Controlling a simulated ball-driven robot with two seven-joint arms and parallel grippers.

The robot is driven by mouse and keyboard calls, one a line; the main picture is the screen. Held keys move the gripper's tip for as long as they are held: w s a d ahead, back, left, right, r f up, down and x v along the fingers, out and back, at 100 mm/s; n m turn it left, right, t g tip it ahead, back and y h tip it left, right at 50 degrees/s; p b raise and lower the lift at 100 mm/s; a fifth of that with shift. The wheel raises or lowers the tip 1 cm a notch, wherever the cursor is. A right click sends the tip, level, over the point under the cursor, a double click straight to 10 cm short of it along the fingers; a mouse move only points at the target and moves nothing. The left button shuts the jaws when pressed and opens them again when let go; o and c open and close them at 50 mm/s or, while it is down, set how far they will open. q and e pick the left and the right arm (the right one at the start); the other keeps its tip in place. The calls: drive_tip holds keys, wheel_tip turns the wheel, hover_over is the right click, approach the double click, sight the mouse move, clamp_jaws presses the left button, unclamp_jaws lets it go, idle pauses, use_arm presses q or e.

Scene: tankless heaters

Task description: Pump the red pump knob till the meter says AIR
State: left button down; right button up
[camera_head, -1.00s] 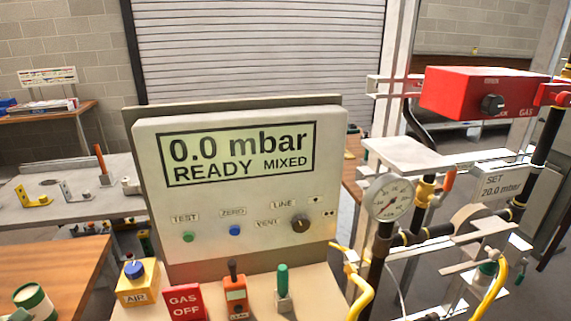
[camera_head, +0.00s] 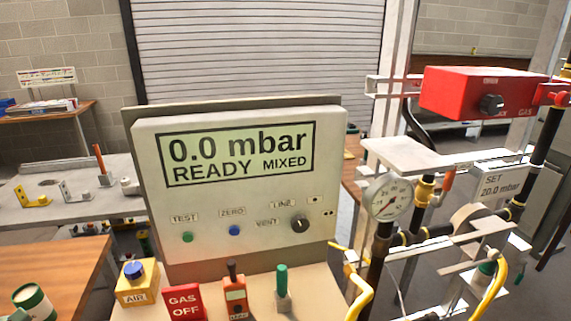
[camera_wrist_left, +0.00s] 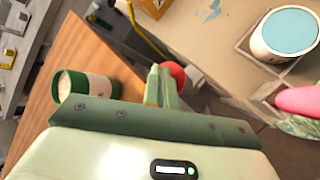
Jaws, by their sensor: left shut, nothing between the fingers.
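The meter (camera_head: 240,190) stands in the middle of the head view. Its screen reads 0.0 mbar, READY, MIXED. A red round knob (camera_wrist_left: 178,75) shows in the left wrist view, partly hidden behind the fingertips. My left gripper (camera_wrist_left: 158,71) is shut with nothing held. Its tips overlap the knob's left side in the picture; I cannot tell whether they touch it. The head view shows neither the knob nor my left gripper. My right gripper is in neither view.
A yellow AIR box (camera_head: 137,285) with a blue knob, a red GAS OFF block (camera_head: 184,301) and small handles stand before the meter. A green-and-cream can (camera_wrist_left: 85,87) stands on the wooden table at left. Pipework and a gauge (camera_head: 389,196) fill the right side.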

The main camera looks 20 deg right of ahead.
use_arm(q)
drive_tip(key=shift+f, duration=0.15)
drive_tip(key=shift+f+p, duration=0.25)
drive_tip(key=shift+p, duration=0.15)
drive_tip(key=shift+f, duration=0.3)
drive_tip(key=shift+r, duration=0.1)
drive_tip(key=shift+r+p, duration=0.65)
drive_tip(key=shift+p, duration=0.4)
drive_tip(key=shift+f, duration=0.15)
